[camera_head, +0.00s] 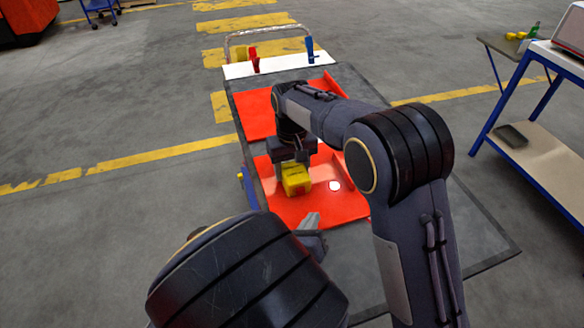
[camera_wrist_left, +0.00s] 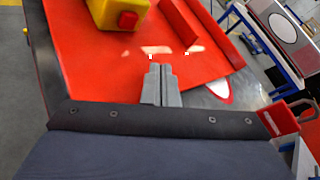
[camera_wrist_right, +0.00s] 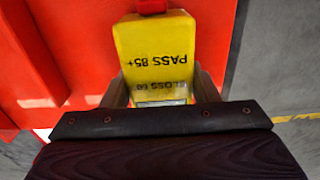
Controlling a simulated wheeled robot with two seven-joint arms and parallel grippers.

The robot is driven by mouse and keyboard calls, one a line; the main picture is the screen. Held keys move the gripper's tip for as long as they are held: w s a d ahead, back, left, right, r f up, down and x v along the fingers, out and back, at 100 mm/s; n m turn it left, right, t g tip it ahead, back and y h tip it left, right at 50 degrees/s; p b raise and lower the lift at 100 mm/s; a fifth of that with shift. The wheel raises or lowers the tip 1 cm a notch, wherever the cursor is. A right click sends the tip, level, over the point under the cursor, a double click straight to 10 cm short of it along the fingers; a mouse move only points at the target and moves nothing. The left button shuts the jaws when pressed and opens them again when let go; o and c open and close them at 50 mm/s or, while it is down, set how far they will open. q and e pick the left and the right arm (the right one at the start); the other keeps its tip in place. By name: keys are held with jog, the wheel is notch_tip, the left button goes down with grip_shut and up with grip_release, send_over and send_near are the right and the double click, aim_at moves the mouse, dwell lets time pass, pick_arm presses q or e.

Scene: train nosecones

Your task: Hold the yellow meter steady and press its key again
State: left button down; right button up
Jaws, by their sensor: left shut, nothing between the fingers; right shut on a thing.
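The yellow meter (camera_head: 296,182) is over the nearer red panel (camera_head: 315,210). My right gripper (camera_head: 292,160) is shut on it from above in the head view. In the right wrist view the meter (camera_wrist_right: 155,50) sits between the two fingers, its "PASS 85+" lettering upside down and its small display partly hidden by the wrist. Its red key (camera_wrist_left: 128,20) shows on the meter's near side in the left wrist view. My left gripper (camera_wrist_left: 160,70) is shut and empty, apart from the key and nearer to me; it also shows in the head view (camera_head: 313,222).
A farther red panel (camera_head: 258,115) and a white board (camera_head: 275,64) with a red clamp (camera_head: 255,62) and a blue clamp (camera_head: 310,48) lie behind. A blue-framed bench (camera_head: 545,165) stands at right. My right arm crosses the cart's right side.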

aim_at(292, 166)
pick_arm(q)
jog(key=shift+s+d, duration=0.15)
jog(key=shift+s, duration=0.45)
pick_arm(e)
jog(key=shift+s+f, duration=0.1)
jog(key=shift+f, duration=0.1)
pick_arm(q)
jog(key=shift+w, duration=0.1)
pick_arm(e)
jog(key=o, duration=1.3)
jog(key=shift+r, duration=0.1)
jog(key=shift+r, duration=0.1)
notch_tip(292, 166, up, 12)
jog(key=shift+f, duration=0.1)
